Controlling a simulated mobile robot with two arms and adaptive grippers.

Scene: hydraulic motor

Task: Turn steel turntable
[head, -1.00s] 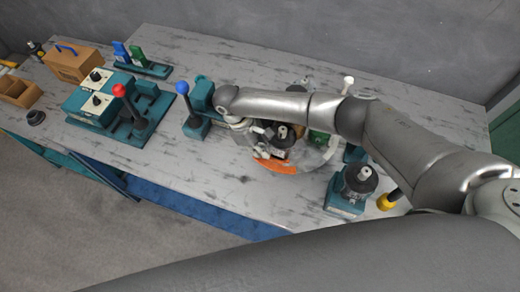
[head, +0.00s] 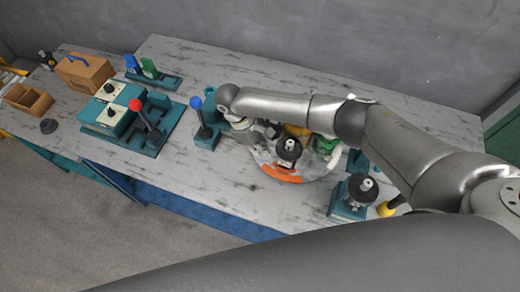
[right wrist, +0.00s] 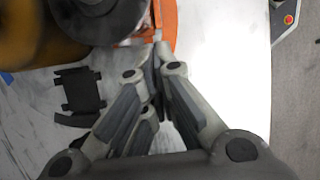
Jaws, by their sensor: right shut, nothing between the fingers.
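The steel turntable (head: 326,170) is a round pale disc on the workbench with an orange arc (head: 283,173) along its front. A black motor-like part (head: 289,150), a yellow part (head: 297,130) and a green part (head: 325,144) are on it. My right gripper (head: 270,131) is at the disc's left side, partly hidden by its own arm. In the right wrist view its fingers (right wrist: 158,46) are shut and empty, close beside the orange arc (right wrist: 166,18); I cannot tell whether they touch it. My left gripper is out of view.
A blue-knobbed lever (head: 199,117) stands left of the turntable. A teal base with a black part (head: 354,192) and a yellow knob (head: 387,210) are to its right. A red-knobbed lever (head: 137,104) and wooden boxes (head: 84,71) are farther left. The bench front between is clear.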

